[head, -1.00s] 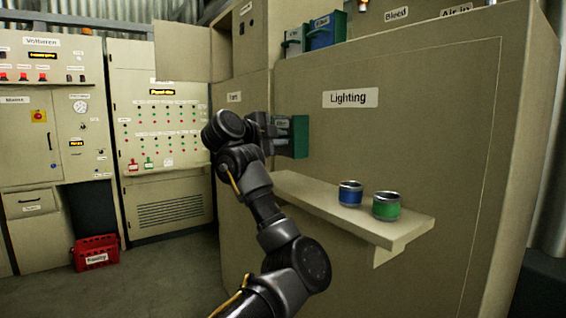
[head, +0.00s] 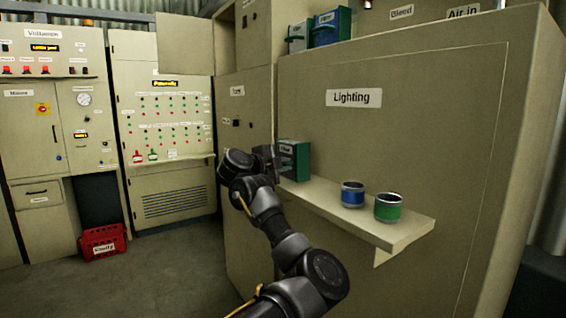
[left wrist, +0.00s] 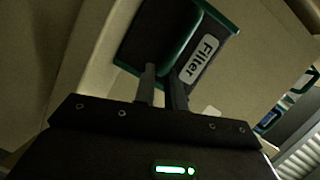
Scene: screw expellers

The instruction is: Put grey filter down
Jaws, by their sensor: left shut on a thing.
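The grey filter (head: 297,160), a dark box with green edges, is at the far left end of the shelf (head: 398,233). Its underside is at about the shelf's height; I cannot tell if it touches. My left gripper (head: 271,158) is shut on the filter from its left side. In the left wrist view the two fingers (left wrist: 162,88) close on the green handle of the filter, and its white "Filter" label (left wrist: 201,60) shows. My right gripper is not in view.
A blue can (head: 352,195) and a green can (head: 388,208) stand on the shelf to the right. A blue box (head: 331,29) and a grey-green box (head: 298,38) sit above the Lighting panel. A red crate (head: 103,242) is on the floor at left.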

